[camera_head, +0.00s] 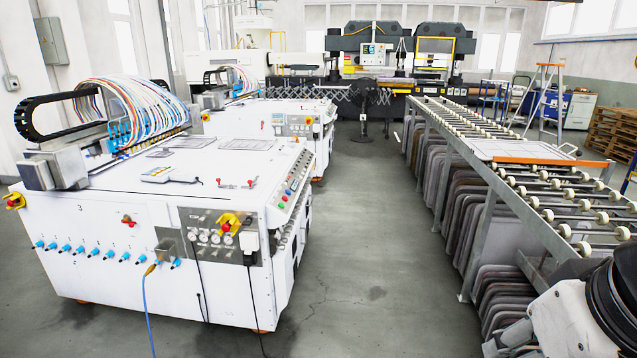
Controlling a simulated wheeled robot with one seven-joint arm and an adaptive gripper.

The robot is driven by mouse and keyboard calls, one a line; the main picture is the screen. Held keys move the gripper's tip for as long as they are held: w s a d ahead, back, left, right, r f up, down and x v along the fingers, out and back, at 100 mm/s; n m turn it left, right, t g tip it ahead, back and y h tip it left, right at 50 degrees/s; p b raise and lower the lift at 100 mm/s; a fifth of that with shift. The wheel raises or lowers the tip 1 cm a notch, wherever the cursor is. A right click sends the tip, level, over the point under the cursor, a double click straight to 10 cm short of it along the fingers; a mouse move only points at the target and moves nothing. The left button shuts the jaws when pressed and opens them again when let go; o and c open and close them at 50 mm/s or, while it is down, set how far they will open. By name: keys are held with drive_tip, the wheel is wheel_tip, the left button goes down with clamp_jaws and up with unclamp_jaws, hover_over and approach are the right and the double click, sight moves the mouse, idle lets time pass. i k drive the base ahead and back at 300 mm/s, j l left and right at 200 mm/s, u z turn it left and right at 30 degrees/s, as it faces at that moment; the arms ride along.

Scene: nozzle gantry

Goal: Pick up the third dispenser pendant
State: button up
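A small flat white-grey handheld unit (160,174), apparently a pendant, lies on top of the near white machine (110,240); a short dark lead seems to run from its right end. The machine's front carries a mark that looks like a "3". A small pale box (249,241) is on the machine's front right corner with a dark cable hanging below it; I cannot tell whether it is a pendant too. My gripper is not in view; only white and black parts of my arm show at the lower right corner.
A second similar white machine (265,119) stands behind the near one. A roller conveyor (540,185) with sheets racked below runs along the right. A blue hose (147,305) hangs to the floor. The grey floor aisle (365,240) between is clear.

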sight(177, 174)
drive_tip(key=i+j+u, duration=0.1)
drive_tip(key=i+u, duration=0.2)
drive_tip(key=i, duration=0.3)
drive_tip(key=i+l+u, duration=0.1)
drive_tip(key=i+u, duration=0.15)
drive_tip(key=i, duration=0.3)
drive_tip(key=i+l+u, duration=0.15)
drive_tip(key=i+u, duration=0.15)
drive_tip(key=i, duration=0.3)
drive_tip(key=i+j+z, duration=0.25)
drive_tip(key=i+j, duration=1.25)
